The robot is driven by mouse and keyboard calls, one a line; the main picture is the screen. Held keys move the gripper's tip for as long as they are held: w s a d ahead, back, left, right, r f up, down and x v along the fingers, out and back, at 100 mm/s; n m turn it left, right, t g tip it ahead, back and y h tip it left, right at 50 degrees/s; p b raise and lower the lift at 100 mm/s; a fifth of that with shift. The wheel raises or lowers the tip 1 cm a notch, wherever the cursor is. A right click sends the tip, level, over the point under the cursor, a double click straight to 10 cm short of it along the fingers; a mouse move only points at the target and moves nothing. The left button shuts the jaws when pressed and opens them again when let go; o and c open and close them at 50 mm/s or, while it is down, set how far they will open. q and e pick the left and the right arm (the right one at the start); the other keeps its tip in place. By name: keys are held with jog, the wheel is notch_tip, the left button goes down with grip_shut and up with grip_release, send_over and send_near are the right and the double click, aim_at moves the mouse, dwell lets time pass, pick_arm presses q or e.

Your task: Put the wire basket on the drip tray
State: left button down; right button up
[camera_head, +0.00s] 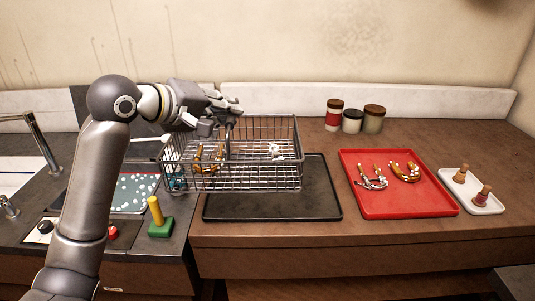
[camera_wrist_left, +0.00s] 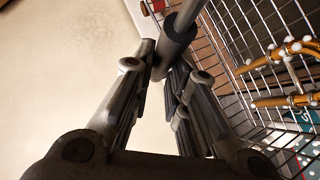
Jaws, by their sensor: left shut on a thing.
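The wire basket (camera_head: 275,178) is a silver wire mesh box with brass tubing pieces inside. In the head view it hangs over the left part of the black drip tray (camera_head: 322,212), and its left end reaches past the tray's left edge. Whether it touches the tray is hard to tell. My left gripper (camera_head: 232,112) is shut on the basket's handle; in the left wrist view the fingers (camera_wrist_left: 170,72) close on its dark grip, with the basket mesh (camera_wrist_left: 238,50) on the right. My right gripper is not in view.
A red tray (camera_head: 364,209) with brass tubing stands right of the drip tray, then a white tray (camera_head: 477,204) with two small stoppers. Several jars (camera_head: 352,121) stand behind. At left are a bath with white bubbles (camera_head: 135,190) and a yellow-handled green block (camera_head: 160,228).

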pick_arm(q)
jog(key=d+p+x, duration=0.1)
jog(key=p+x, duration=0.1)
jog(key=x, duration=0.5)
send_over(272, 140)
jog(key=s+a, duration=0.2)
jog(key=s, duration=0.1)
jog(key=f, duration=0.4)
jog(key=shift+w+a+f+p, duration=0.15)
jog(key=shift+a+f+p, duration=0.05)
jog(key=shift+p, duration=0.1)
jog(key=shift+w+d+f, duration=0.2)
jog(key=shift+w+f, duration=0.05)
jog(key=shift+f, duration=0.15)
jog(key=f, duration=0.1)
jog(key=p, duration=0.1)
jog(key=f, duration=0.1)
jog(key=shift+w+d+f, duration=0.15)
jog(key=shift+d+f, duration=0.1)
jog(key=shift+f, duration=0.1)
jog(key=shift+f+p, duration=0.3)
jog(key=shift+f, duration=0.2)
jog(key=c, duration=1.8)
grip_release()
jog(key=shift+f, duration=0.25)
jog(key=o, duration=0.4)
jog(key=shift+c, duration=0.2)
